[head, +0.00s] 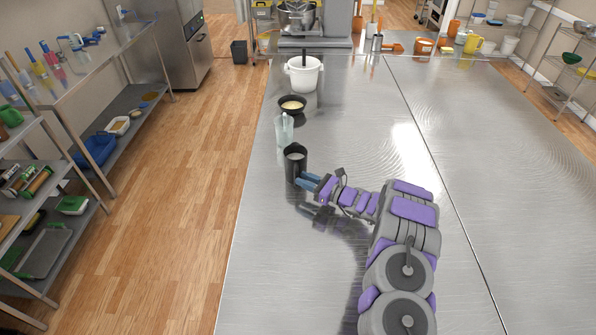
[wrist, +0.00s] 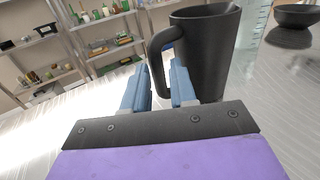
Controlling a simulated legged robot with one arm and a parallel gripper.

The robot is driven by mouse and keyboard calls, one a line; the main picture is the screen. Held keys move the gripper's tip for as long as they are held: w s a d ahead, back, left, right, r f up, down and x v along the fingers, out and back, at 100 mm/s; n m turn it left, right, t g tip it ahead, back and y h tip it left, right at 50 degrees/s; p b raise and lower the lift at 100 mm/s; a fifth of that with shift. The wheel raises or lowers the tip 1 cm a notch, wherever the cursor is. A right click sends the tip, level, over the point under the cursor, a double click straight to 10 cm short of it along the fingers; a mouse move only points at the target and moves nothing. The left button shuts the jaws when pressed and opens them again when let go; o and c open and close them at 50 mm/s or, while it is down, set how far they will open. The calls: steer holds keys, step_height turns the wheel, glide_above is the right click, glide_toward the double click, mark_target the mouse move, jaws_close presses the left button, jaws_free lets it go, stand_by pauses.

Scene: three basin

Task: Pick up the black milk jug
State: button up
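The black milk jug (head: 295,161) stands upright on the steel table (head: 262,262), near its left edge. In the wrist view the jug (wrist: 212,55) fills the upper right, with its handle (wrist: 158,50) facing my gripper. My gripper (head: 304,181) reaches in low from the right at the jug. In the wrist view, the blue fingers of my gripper (wrist: 160,68) are apart, with the lower handle showing in the gap between them. The right finger overlaps the jug's side in the picture. I cannot tell whether either finger touches the jug.
A clear measuring jug (head: 284,130) stands close behind the black jug. Beyond it are a dark bowl (head: 292,105) with pale contents and a white pot (head: 303,75). Shelving (head: 45,215) lines the left wall. The table's right side is clear.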

steer(key=x, duration=0.2)
steer(key=s+x, duration=0.1)
steer(key=x, duration=0.1)
steer(key=shift+w+a+f, duration=0.15)
steer(key=shift+w+a, duration=0.05)
steer(key=shift+a, duration=0.25)
steer(key=shift+w+d, duration=0.1)
steer(key=shift+d, duration=0.9)
steer(key=shift+c, duration=0.5)
steer(key=shift+a, duration=0.15)
steer(key=c, duration=0.3)
steer(key=shift+a, duration=0.7)
jaws_close()
